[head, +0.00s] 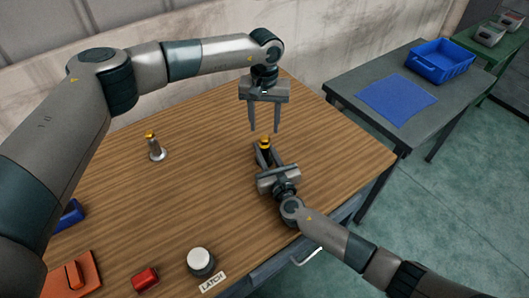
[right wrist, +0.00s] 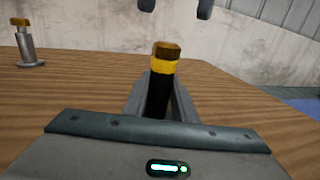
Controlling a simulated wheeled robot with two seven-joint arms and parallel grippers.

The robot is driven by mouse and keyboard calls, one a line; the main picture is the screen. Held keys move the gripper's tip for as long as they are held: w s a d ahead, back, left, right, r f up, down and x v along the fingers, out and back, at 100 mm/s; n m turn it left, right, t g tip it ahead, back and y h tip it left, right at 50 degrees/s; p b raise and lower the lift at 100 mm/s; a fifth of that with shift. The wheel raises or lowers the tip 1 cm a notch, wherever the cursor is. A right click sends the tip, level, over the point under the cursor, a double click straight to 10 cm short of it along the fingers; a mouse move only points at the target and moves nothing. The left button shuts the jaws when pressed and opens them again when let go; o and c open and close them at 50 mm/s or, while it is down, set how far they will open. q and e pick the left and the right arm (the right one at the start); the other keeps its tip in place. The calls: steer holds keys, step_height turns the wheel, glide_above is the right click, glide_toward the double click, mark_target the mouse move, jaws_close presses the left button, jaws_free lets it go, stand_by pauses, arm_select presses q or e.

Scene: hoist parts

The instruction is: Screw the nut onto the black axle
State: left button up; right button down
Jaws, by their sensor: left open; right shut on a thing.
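The black axle (right wrist: 158,95) stands upright between the fingers of my right gripper (head: 265,152), which is shut on it just above the table. It has a yellow band (right wrist: 163,67) near its top. A brass-brown hexagonal nut (right wrist: 167,49) sits on its top end, above the band; how far it is threaded cannot be told. The axle also shows in the head view (head: 265,151). My left gripper (head: 265,129) is open and empty, pointing down above the axle, with its fingertips apart from the nut. Its fingertips show at the top of the right wrist view (right wrist: 175,8).
A silver post with a brass top (head: 156,151) stands left on the wooden table (head: 200,190). A round white-topped knob (head: 200,261), a "LATCH" label (head: 213,282), a red block (head: 145,278) and an orange-red piece (head: 88,270) lie in front. A blue bin (head: 441,60) stands on the side table.

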arm_select(q)
steer(key=shift+n, duration=0.3)
steer(key=shift+c, duration=0.5)
steer(key=n, duration=0.3)
steer(key=shift+s+d+r+n, duration=0.1)
steer(key=shift+d+r+n, duration=0.1)
steer(key=shift+n, duration=0.2)
steer(key=n, duration=0.4)
steer(key=shift+d+r, duration=0.1)
steer(key=shift+r, duration=0.2)
steer(key=n, duration=0.5)
steer(key=shift+r, duration=0.25)
steer(key=n, duration=0.2)
steer(key=shift+r+n, duration=0.15)
steer(key=shift+n, duration=0.25)
steer(key=n, duration=0.4)
steer(key=shift+r+n, duration=0.3)
steer(key=n, duration=0.3)
steer(key=shift+r, duration=0.15)
steer(key=n, duration=0.7)
steer(key=shift+a+r, duration=0.3)
steer(key=shift+r, duration=0.1)
